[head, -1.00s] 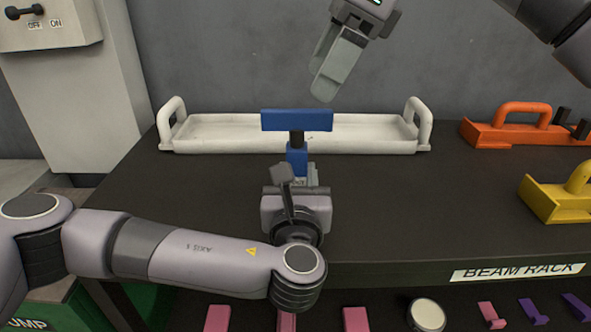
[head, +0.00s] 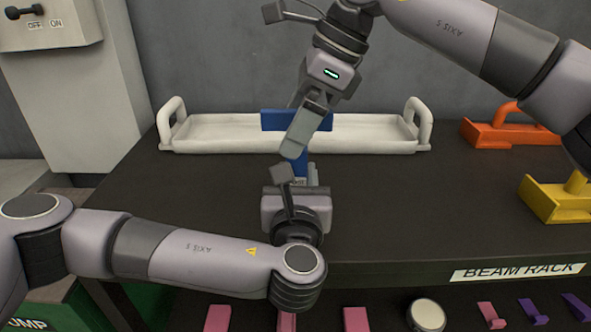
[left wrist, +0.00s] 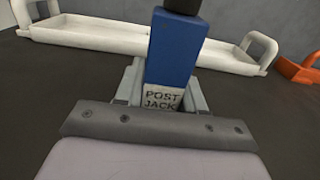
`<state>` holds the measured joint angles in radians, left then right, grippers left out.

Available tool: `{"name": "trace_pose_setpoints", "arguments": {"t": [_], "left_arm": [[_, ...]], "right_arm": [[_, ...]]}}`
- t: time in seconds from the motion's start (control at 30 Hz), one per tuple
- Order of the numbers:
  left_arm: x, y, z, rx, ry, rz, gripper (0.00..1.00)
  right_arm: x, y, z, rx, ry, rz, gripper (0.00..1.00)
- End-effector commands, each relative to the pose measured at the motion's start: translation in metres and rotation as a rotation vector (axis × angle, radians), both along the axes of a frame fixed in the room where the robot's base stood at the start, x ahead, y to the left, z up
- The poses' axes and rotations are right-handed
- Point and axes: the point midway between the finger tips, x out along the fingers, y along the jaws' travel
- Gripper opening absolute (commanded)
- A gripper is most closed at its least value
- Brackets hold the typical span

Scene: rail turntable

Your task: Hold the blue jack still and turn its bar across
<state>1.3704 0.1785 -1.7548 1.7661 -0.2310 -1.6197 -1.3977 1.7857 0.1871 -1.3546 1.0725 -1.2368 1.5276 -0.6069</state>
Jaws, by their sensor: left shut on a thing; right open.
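The blue jack (head: 301,166) stands upright on the dark table, with its blue bar (head: 282,119) on top, lying left to right in the head view. My left gripper (head: 309,182) is shut on the jack's lower post. In the left wrist view the post (left wrist: 172,50) rises between the fingers, above a "POST JACK" label. My right gripper (head: 303,135) is open and points down in front of the bar. It hides the bar's middle and the upper post. Whether its fingers touch the bar, I cannot tell.
A long white tray (head: 225,147) with end handles lies behind the jack. An orange handled block (head: 490,135) and a yellow one (head: 560,205) sit at the right. The table's front edge bears a "BEAM RACK" label (head: 517,271). The table between jack and blocks is clear.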

Motion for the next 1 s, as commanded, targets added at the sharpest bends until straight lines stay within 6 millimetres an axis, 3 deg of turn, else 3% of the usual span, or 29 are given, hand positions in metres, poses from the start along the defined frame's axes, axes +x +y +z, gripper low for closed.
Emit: {"name": "trace_pose_setpoints", "arguments": {"t": [0.23,1.0], "left_arm": [[0.000,0.000,-0.001,0.001,0.001,0.001,0.00],[0.000,0.000,-0.001,0.001,0.001,0.001,0.00]], "right_arm": [[0.000,0.000,0.007,0.000,-0.002,0.000,0.96],[0.000,0.001,0.069,0.001,-0.001,0.000,0.96]]}}
